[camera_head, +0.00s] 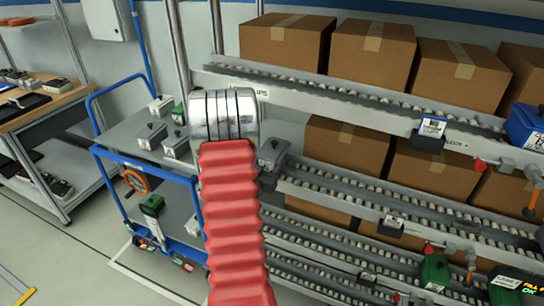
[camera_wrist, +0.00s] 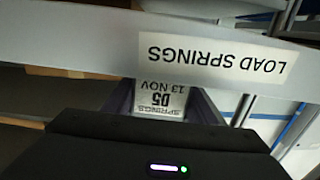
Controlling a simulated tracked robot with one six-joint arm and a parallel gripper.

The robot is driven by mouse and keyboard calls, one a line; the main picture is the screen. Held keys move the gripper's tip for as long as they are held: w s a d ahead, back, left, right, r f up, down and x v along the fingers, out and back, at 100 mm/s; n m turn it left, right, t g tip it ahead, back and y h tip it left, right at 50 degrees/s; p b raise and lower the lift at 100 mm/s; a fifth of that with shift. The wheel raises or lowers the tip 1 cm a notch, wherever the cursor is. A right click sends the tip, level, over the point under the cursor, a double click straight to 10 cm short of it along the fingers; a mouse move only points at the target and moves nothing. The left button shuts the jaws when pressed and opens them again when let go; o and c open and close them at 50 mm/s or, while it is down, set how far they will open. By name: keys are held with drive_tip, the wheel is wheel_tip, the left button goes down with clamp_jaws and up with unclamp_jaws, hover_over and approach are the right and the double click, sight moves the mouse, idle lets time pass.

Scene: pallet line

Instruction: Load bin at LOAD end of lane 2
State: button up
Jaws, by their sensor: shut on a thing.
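My gripper (camera_wrist: 160,112) is shut on a bin with a white label (camera_wrist: 160,98) reading SPRINGS, D5, 13 NOV, upside down in the wrist view. A pale rail with a LOAD SPRINGS label (camera_wrist: 216,62) crosses just beyond the bin. In the head view a grey bin (camera_head: 272,153) shows right of my red arm, by the left end of the second roller lane (camera_head: 345,184) from the top. My gripper is hidden behind the arm there. I cannot tell whether the bin touches the rollers.
A blue cart (camera_head: 102,150) with several grey and green bins stands left of my arm. Brown boxes (camera_head: 285,42) fill the rack behind the lanes. A workbench (camera_head: 35,110) stands far left.

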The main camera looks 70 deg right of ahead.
drive_tip(key=shift+f, duration=0.2)
idle(0.7)
drive_tip(key=o, duration=1.6)
drive_tip(key=shift+f, duration=0.15)
drive_tip(key=shift+a, duration=0.1)
drive_tip(key=a, duration=0.4)
drive_tip(key=w+a, duration=0.1)
drive_tip(key=a, duration=0.8)
drive_tip(key=shift+w+a, duration=0.15)
drive_tip(key=shift+a, duration=0.15)
idle(2.6)
